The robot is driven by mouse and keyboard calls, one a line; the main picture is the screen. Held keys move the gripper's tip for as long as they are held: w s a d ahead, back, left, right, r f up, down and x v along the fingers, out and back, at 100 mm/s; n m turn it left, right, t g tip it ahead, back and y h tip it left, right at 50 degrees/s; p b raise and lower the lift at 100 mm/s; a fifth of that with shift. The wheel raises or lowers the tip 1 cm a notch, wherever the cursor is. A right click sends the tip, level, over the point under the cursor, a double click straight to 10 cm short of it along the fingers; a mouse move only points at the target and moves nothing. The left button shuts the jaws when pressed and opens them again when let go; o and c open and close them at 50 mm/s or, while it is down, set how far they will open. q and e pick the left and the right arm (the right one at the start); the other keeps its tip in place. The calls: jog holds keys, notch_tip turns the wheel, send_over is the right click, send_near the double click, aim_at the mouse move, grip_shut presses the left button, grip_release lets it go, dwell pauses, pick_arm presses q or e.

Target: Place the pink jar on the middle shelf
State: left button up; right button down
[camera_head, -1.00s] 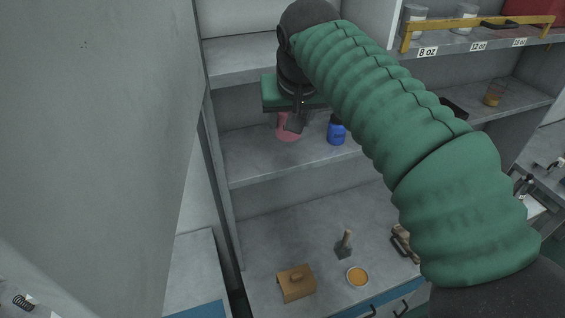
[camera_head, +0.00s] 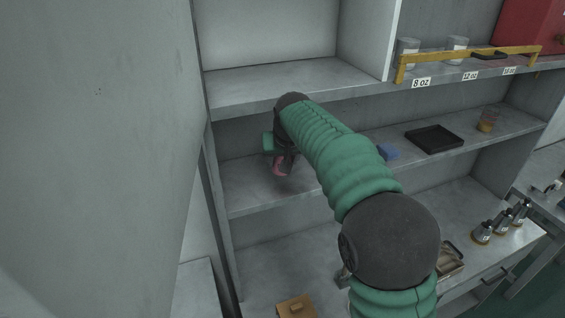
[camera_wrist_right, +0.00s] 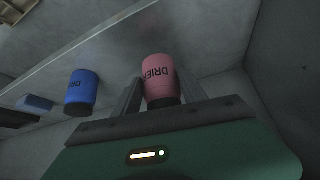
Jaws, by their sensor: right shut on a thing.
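The pink jar (camera_head: 279,169) is at the left part of the middle shelf (camera_head: 252,198), mostly covered by my right gripper (camera_head: 284,164) in the head view. In the right wrist view the pink jar (camera_wrist_right: 158,78), with dark lettering, stands between the two fingers of my right gripper (camera_wrist_right: 160,92), which is shut on it. I cannot tell whether its base touches the shelf. My left gripper is not in view.
A blue jar (camera_wrist_right: 81,92) stands beside the pink one in the wrist view; my arm hides it in the head view. A blue block (camera_head: 388,152) and black tray (camera_head: 434,138) lie further right. The upper shelf (camera_head: 270,82) overhangs. The shelf's front left is clear.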

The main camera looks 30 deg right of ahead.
aim_at(282, 175)
jog(key=f, duration=0.2)
jog(key=shift+s+a+f+p, duration=0.15)
jog(key=shift+a+f+p, duration=0.15)
jog(key=shift+a, duration=0.05)
jog(key=shift+a+f, duration=0.15)
jog(key=shift+f, duration=0.3)
jog(key=c, duration=0.9)
grip_release()
jog(key=shift+d, duration=0.2)
jog(key=shift+o, duration=1.3)
jog(key=shift+d, duration=0.2)
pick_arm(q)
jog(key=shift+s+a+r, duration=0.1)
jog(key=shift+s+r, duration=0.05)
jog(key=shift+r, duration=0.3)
pick_arm(e)
jog(key=shift+a, duration=0.1)
